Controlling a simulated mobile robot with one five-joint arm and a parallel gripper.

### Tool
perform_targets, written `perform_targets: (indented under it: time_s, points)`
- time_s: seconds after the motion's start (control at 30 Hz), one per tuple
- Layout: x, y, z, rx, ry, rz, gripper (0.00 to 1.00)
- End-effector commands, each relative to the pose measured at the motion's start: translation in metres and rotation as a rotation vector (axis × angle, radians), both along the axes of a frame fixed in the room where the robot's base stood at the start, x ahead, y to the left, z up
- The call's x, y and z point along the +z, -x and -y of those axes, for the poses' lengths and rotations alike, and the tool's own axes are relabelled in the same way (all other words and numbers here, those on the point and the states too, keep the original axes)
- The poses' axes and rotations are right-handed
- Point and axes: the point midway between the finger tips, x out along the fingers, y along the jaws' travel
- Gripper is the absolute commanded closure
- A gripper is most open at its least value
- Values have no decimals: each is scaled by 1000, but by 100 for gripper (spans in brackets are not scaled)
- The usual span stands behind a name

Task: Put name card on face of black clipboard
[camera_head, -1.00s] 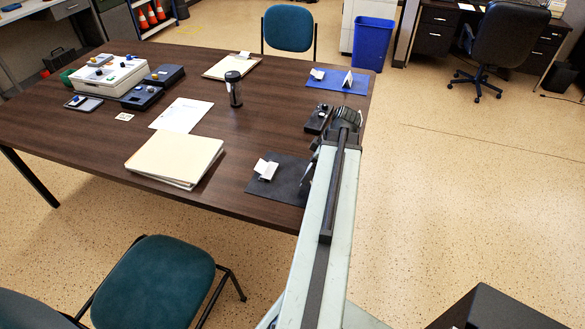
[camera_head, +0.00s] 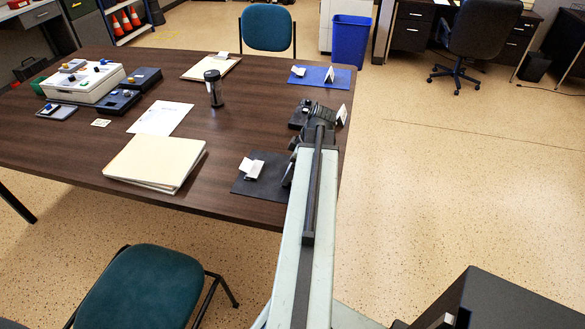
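A dark device (camera_head: 298,116) sits left of my gripper. Cream folders (camera_head: 155,162), a paper (camera_head: 160,118), a dark tumbler (camera_head: 213,88) and a light machine (camera_head: 82,82) stand on the table (camera_head: 60,135). A teal chair (camera_head: 140,285) is in front. The floor at right is open.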

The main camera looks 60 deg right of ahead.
Motion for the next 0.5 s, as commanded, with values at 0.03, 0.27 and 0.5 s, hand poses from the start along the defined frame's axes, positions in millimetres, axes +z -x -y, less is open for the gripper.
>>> perform_targets:
  time_s: [0.03, 0.27, 0.5]
  points:
    - [0, 0, 0, -1, 0, 0, 0]
    - [2, 2, 1, -3, 0, 0, 0]
    - [27, 8, 4, -4, 0, 0, 0]
